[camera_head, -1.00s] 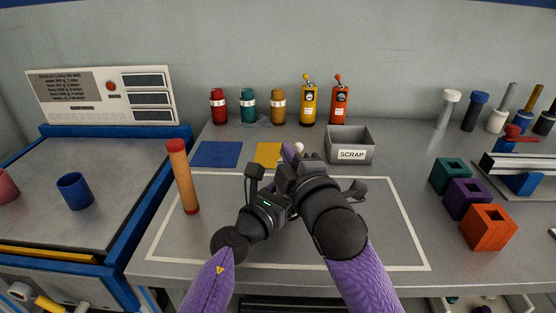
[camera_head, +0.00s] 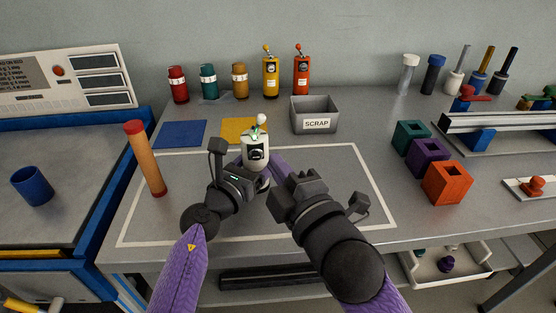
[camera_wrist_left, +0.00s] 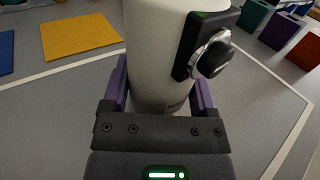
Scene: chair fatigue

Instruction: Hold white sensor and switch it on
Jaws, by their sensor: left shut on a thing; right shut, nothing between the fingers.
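The white sensor (camera_head: 256,155) stands upright in the head view, with a white ball on top, a dark round dial on its front and a small green glow near its top. My left gripper (camera_head: 258,177) is shut around its lower body. In the left wrist view, the sensor's white cylinder (camera_wrist_left: 160,60) sits between purple fingers (camera_wrist_left: 161,92), with a dark panel and silver-rimmed knob (camera_wrist_left: 212,55) on its side. My right gripper (camera_head: 277,166) is shut and empty, just right of the sensor; its fingertips are partly hidden, so I cannot tell whether they touch it.
A yellow mat (camera_head: 240,127) and a blue mat (camera_head: 181,133) lie behind. A grey scrap bin (camera_head: 315,116) stands back right. An orange-red cylinder (camera_head: 146,160) stands left. Coloured blocks (camera_head: 447,182) are at right. The white-outlined area (camera_head: 365,205) has free room.

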